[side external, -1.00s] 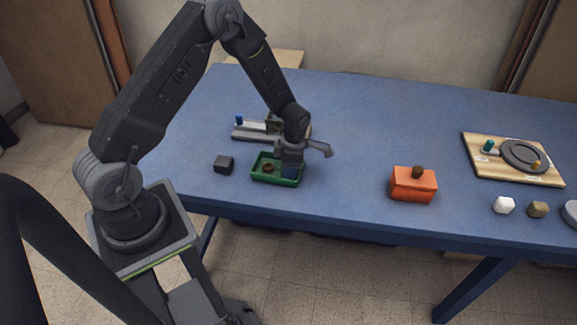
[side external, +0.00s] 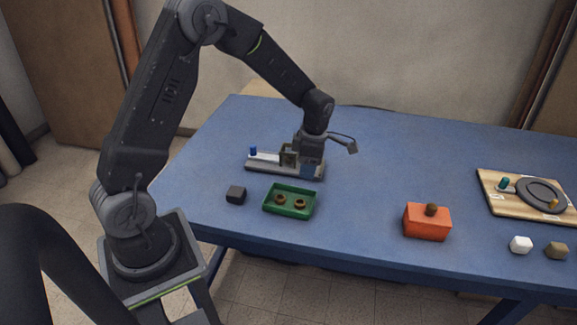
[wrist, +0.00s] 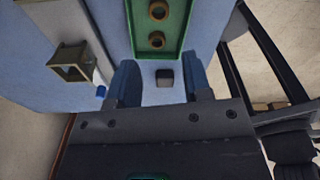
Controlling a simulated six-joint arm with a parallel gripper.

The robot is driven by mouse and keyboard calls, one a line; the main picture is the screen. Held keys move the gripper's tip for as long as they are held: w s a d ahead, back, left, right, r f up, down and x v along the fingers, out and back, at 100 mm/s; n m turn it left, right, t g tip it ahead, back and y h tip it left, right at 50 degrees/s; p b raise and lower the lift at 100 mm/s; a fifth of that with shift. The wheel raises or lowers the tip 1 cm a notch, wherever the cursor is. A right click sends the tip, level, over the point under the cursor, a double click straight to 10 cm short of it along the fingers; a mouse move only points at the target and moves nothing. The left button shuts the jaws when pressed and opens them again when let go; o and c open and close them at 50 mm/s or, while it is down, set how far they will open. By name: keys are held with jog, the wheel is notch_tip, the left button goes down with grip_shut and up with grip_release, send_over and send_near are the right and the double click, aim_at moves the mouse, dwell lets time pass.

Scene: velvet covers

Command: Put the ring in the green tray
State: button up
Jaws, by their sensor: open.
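The green tray (side external: 289,211) stands near the table's front edge, left of the middle. Two small brown rings lie in it, a left one (side external: 280,199) and a right one (side external: 300,203), side by side and apart. In the wrist view the tray (wrist: 181,28) is at the top, with one ring (wrist: 157,10) near the picture's edge and the other (wrist: 156,40) below it. My gripper (side external: 309,175) is open and empty, above and behind the tray. Its blue fingers (wrist: 161,82) are spread, with nothing between them at their level.
A grey rail fixture (side external: 262,167) with a blue peg (side external: 253,150) and a hollow box (wrist: 72,62) is behind the tray. A dark cube (side external: 236,195) is left of it. An orange block (side external: 427,222) and a wooden board (side external: 497,204) stand right. The table's middle is clear.

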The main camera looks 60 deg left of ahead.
jog(key=s+d+r+m+t, duration=0.2)
jog(key=s+d+r+m, duration=0.3)
jog(key=r+m, duration=0.4)
jog(key=s+d+r+m+t, duration=0.2)
jog(key=s+d+r+m, duration=0.1)
jog(key=s+r+m, duration=0.6)
jog(key=s+d+r+m+t, duration=0.2)
jog(key=s+m, duration=0.5)
jog(key=m, duration=0.3)
jog(key=shift+s+m+t+h, duration=0.2)
jog(key=shift+m+t+h, duration=0.1)
jog(key=shift+m+h, duration=0.1)
